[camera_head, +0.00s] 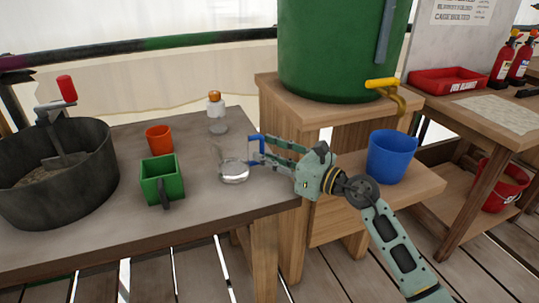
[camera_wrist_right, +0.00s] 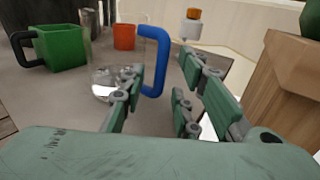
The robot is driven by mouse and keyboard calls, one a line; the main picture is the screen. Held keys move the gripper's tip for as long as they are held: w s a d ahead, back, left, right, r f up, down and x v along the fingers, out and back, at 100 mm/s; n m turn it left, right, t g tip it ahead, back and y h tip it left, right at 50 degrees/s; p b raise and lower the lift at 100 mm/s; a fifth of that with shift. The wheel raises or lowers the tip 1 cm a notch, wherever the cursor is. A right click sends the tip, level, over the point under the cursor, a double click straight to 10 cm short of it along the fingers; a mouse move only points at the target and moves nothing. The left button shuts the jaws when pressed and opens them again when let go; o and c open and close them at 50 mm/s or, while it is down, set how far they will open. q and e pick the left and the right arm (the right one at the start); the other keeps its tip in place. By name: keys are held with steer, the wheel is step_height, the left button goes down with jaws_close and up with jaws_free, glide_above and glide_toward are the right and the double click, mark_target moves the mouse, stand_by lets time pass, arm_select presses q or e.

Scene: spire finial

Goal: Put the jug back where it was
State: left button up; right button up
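The clear jug (camera_head: 232,170) with a blue handle (camera_head: 255,146) stands upright near the right end of the grey table. I cannot tell whether its bright base holds clear liquid or is thick glass. My right gripper (camera_head: 266,151) is at the handle side of the jug. In the right wrist view the gripper (camera_wrist_right: 163,68) is open, with the blue handle (camera_wrist_right: 160,80) between its spread fingers, and the jug body (camera_wrist_right: 104,82) shows beyond the left finger. Contact with the handle cannot be told. My left gripper is in neither view.
On the grey table (camera_head: 110,227) stand a green square mug (camera_head: 160,178), an orange cup (camera_head: 159,139), a white bottle with an orange cap (camera_head: 216,106) and a dark mixing tub (camera_head: 58,180). A blue bucket (camera_head: 391,157) stands below the green barrel (camera_head: 335,50) and its yellow tap.

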steer(key=shift+r, duration=0.15)
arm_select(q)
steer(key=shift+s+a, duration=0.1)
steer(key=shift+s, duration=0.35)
arm_select(e)
steer(key=v, duration=1.2)
